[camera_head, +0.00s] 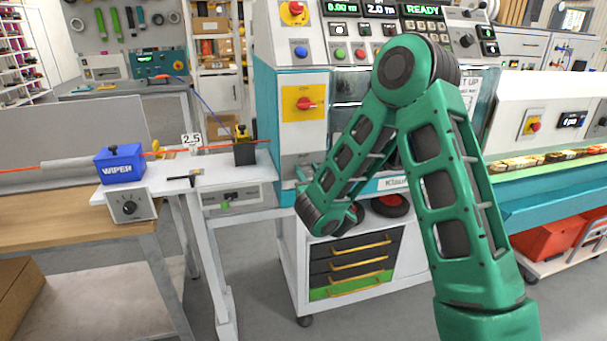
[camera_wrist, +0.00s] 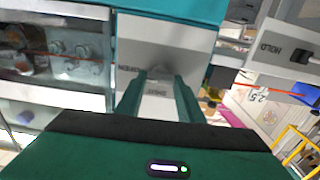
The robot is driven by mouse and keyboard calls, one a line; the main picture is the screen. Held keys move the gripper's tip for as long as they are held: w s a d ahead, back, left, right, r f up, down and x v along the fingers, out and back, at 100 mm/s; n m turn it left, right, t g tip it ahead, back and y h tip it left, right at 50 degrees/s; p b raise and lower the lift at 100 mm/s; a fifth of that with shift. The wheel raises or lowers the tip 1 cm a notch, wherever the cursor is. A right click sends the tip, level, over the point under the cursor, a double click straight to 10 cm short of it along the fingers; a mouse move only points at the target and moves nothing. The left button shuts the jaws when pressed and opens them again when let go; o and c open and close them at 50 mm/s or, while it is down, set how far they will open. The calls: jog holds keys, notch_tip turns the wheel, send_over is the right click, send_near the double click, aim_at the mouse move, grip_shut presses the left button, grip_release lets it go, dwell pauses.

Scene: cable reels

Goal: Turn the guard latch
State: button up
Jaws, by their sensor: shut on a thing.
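The guard latch (camera_wrist: 160,72) is a small grey piece on a pale grey plate (camera_wrist: 190,58) in the wrist view. The plate carries dark lettering that appears upside down and is hard to read. My gripper (camera_wrist: 159,84) has its two green fingers on either side of the latch, shut on it. The fingers hide part of the latch, so its exact angle cannot be told. In the head view my arm reaches down to the machine's left front, below the red rotary switch (camera_head: 306,104) on its yellow plate. The latch cannot be made out clearly there.
A windowed guard (camera_wrist: 62,65) lies left of the plate in the wrist view. In the head view a white bench (camera_head: 215,172) with a blue wiper box (camera_head: 119,164) and an orange cable stands left. A drawer cabinet (camera_head: 350,268) sits below the machine.

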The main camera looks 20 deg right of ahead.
jog(key=n, duration=0.8)
jog(key=shift+f+n, duration=0.15)
jog(key=shift+n, duration=0.15)
jog(key=n, duration=0.4)
jog(key=shift+n, duration=0.3)
jog(key=shift+f+n, duration=0.15)
jog(key=shift+n, duration=2.05)
jog(key=o, duration=1.1)
jog(key=shift+s+d, duration=0.1)
jog(key=shift+c, duration=0.2)
jog(key=shift+a, duration=0.2)
